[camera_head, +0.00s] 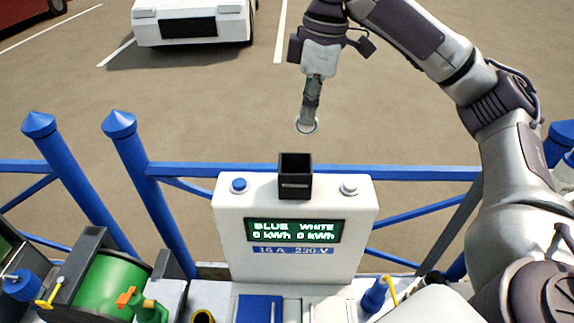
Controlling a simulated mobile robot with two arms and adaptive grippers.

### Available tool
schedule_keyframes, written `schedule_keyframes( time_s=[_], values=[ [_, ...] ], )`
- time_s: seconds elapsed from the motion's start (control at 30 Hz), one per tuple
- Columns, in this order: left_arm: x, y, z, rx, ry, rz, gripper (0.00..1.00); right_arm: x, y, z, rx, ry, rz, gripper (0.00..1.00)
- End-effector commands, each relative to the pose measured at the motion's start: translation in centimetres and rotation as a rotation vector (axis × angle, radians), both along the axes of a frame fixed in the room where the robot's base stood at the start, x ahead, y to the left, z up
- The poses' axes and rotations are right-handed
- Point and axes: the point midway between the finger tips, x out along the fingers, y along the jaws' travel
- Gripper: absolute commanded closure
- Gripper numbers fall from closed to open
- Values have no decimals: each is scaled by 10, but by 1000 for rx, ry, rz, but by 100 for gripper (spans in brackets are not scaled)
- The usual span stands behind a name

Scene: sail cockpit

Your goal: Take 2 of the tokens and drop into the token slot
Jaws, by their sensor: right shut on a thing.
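My right gripper (308,122) comes down from the top right and points downward. It is shut on a small round token (306,127), which shows as a pale disc at its fingertips. The token slot is a black open-topped box (296,178) on top of a white meter pedestal (231,213). In the picture the token is just above the slot box and apart from it; its exact distance in depth is hard to tell. No other tokens can be made out. My left gripper is not in view.
The pedestal has a blue button (239,185), a white button (349,187) and a display (293,231) reading BLUE and WHITE 0 kWh. Blue railings (408,172) stand behind it. A green hose reel (110,285) is at lower left. A blue-yellow tap (374,295) is at lower right.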

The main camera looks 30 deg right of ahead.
Motion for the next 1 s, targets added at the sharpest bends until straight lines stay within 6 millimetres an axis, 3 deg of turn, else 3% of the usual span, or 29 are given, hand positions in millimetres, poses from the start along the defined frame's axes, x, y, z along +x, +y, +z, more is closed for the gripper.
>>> schedule_keyframes(
  time_s=[0.03, 0.13, 0.3, 0.37, 0.47, 0.7, 1.0],
  values=[
    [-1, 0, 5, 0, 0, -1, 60, 0, -1, 11, 0, 0, 20, 100],
    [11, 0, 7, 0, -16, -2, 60, -1, -3, 17, -1, 3, 52, 100],
    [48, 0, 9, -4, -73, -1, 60, -1, -4, 5, -1, 5, 59, 100],
    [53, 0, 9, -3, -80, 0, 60, -1, -4, -2, -2, 6, 59, 100],
    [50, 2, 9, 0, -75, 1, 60, -2, -3, -14, -1, 5, 60, 100],
    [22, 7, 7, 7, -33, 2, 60, -1, -3, -36, -2, 3, 58, 100],
    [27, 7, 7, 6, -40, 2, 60, -1, -3, -42, -2, 2, 59, 100]
  ],
)
